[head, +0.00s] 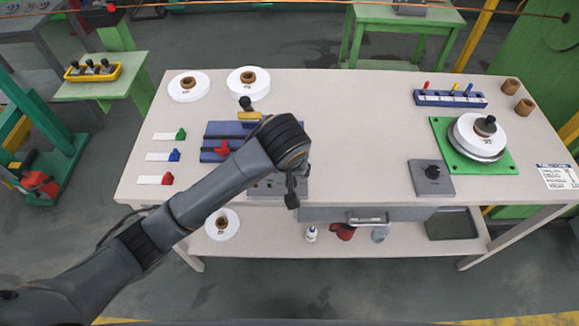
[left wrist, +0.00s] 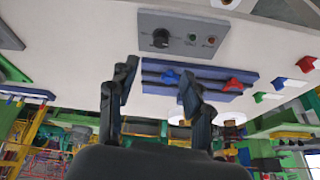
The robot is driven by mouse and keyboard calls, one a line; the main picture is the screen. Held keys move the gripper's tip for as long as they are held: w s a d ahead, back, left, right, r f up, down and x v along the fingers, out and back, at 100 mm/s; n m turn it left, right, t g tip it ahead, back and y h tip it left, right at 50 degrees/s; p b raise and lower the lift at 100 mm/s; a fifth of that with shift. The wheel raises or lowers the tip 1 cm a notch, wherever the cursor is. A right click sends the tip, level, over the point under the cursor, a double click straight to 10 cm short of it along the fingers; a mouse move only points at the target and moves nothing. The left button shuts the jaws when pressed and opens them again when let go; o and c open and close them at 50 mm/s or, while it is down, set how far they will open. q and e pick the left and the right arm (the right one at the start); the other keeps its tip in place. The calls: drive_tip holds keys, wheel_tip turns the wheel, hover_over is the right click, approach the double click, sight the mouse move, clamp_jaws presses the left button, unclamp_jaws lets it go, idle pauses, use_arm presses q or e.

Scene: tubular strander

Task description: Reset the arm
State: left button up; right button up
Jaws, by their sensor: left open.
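My left arm reaches in from the lower left in the head view. Its gripper (head: 292,192) hangs over the front edge of the table, in front of a grey control box that it partly hides. In the left wrist view the two dark fingers of the left gripper (left wrist: 158,82) stand apart with nothing between them. Beyond them are the grey control box (left wrist: 210,27) with a black knob and a blue fixture (left wrist: 226,94) with a blue and a red clamp. My right gripper is in neither view.
The pale table (head: 350,130) is clear in the middle. White spools (head: 188,86), coloured-end tags (head: 163,156), a green plate (head: 445,135), a grey knob box (head: 431,178) and a blue rack (head: 450,99) stand on it. A drawer (head: 410,214) and lower shelf are under the front edge.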

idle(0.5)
use_arm(q)
drive_tip(key=s+a+f+g, duration=0.1)
drive_tip(key=s+a+f, duration=0.3)
drive_tip(key=s+a, duration=0.65)
drive_tip(key=s+a+f, duration=0.4)
drive_tip(key=s+a, duration=0.6)
drive_tip(key=s, duration=0.2)
wheel_tip(320, 180, down, 27)
drive_tip(key=g+b, duration=0.1)
drive_tip(key=b, duration=0.2)
drive_tip(key=s+a+f+g+b, duration=0.1)
drive_tip(key=s+a+f+b, duration=0.1)
drive_tip(key=s+f, duration=1.5)
wheel_tip(320, 180, down, 3)
drive_tip(key=shift+s+a+f+g, duration=0.15)
drive_tip(key=shift+s+a+g, duration=0.15)
drive_tip(key=shift+s+a, duration=0.1)
